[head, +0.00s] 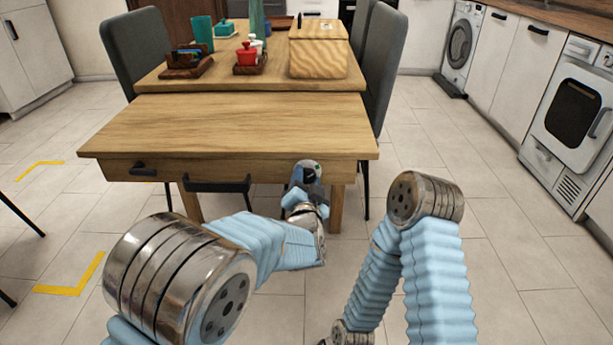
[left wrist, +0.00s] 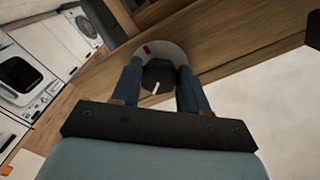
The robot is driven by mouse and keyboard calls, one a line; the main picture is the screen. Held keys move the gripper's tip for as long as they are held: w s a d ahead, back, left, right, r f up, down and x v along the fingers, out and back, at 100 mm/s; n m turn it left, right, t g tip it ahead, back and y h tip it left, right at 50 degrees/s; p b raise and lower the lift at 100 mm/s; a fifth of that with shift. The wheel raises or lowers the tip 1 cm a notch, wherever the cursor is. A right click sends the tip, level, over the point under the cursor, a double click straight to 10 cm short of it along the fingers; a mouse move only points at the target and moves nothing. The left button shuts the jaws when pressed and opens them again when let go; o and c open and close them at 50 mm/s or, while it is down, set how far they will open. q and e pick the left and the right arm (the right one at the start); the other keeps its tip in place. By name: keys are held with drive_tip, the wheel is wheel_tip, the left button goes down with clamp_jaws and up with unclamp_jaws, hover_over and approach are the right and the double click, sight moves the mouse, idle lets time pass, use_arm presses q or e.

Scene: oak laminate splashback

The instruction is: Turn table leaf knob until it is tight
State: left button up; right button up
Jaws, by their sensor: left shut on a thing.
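The table leaf (head: 240,130) is the lower wooden panel at the near end of the table. The knob (left wrist: 157,76) is dark with a white pointer line. It sits in front of a pale round disc (left wrist: 165,50) that bears a red mark. The pointer lies away from the red mark. My right gripper is out of view.
A black handle (head: 217,186) and a smaller dark one (head: 143,169) are on the leaf's front. Floor to the right is clear.

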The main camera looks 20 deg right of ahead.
use_arm(q)
drive_tip(key=shift+f+m+p, duration=0.1)
drive_tip(key=shift+m+p, duration=0.2)
drive_tip(key=shift+m, duration=0.5)
drive_tip(key=o, duration=1.1)
drive_tip(key=shift+c, duration=0.2)
drive_tip(key=v, duration=1.4)
drive_tip(key=shift+b, duration=0.45)
drive_tip(key=shift+w, duration=0.1)
